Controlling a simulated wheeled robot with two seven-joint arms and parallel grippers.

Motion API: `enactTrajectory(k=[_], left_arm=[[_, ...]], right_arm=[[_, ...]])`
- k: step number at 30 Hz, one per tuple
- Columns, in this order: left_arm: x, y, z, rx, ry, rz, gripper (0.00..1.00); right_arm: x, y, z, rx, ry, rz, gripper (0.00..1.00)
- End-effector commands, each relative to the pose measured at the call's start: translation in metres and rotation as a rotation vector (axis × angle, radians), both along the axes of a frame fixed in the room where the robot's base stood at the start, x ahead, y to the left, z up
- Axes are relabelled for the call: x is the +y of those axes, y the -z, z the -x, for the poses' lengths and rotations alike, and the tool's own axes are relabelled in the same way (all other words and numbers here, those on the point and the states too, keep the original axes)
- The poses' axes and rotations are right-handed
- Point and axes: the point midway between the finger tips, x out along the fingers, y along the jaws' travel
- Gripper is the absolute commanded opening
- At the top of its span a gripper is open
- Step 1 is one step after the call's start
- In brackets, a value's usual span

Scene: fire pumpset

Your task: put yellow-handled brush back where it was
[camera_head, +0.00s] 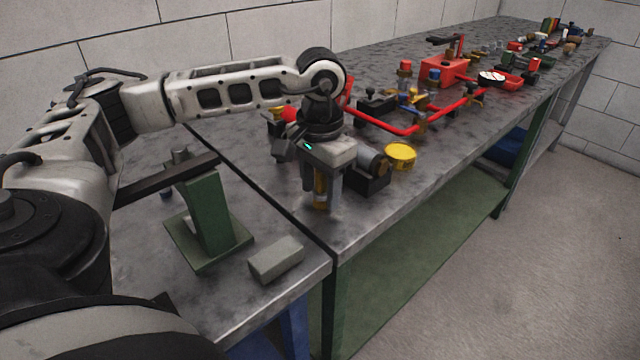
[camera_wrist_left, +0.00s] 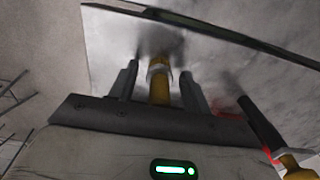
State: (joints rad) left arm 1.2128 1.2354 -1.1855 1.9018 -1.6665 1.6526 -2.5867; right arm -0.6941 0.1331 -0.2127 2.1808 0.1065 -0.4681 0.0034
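The yellow-handled brush (camera_head: 320,186) is upright at the near end of the long grey bench, between the fingers of my left gripper (camera_head: 321,195). In the left wrist view the brush (camera_wrist_left: 159,85) has a pale band and a dark, blurred lower end at the bench top. My left gripper (camera_wrist_left: 160,88) points down, its two fingers on either side of the handle with a visible gap on each side. It looks open. I cannot tell whether the brush's end touches the bench. My right gripper is not in view.
A dark block with a grey cylinder (camera_head: 372,165) stands close right of my left gripper, near a yellow round disc (camera_head: 400,155). Red pump piping (camera_head: 410,131) lies further along. A green stand (camera_head: 207,215) and a grey block (camera_head: 277,260) occupy the nearer table.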

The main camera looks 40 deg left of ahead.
Motion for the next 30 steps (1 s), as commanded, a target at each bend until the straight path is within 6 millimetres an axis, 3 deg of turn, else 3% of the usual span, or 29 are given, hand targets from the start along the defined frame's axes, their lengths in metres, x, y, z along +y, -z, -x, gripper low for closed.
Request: enactTrajectory(k=[11,24,30], left_arm=[[-0.001,-0.013,-0.001,-0.004,0.0,0.001,0.48],[-0.001,-0.102,-0.001,-0.004,0.001,0.002,0.48],[-0.001,-0.121,-0.001,-0.001,0.001,0.0,0.48]], right_arm=[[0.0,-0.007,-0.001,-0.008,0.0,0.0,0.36],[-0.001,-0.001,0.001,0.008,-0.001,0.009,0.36],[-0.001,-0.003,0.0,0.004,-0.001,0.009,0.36]])
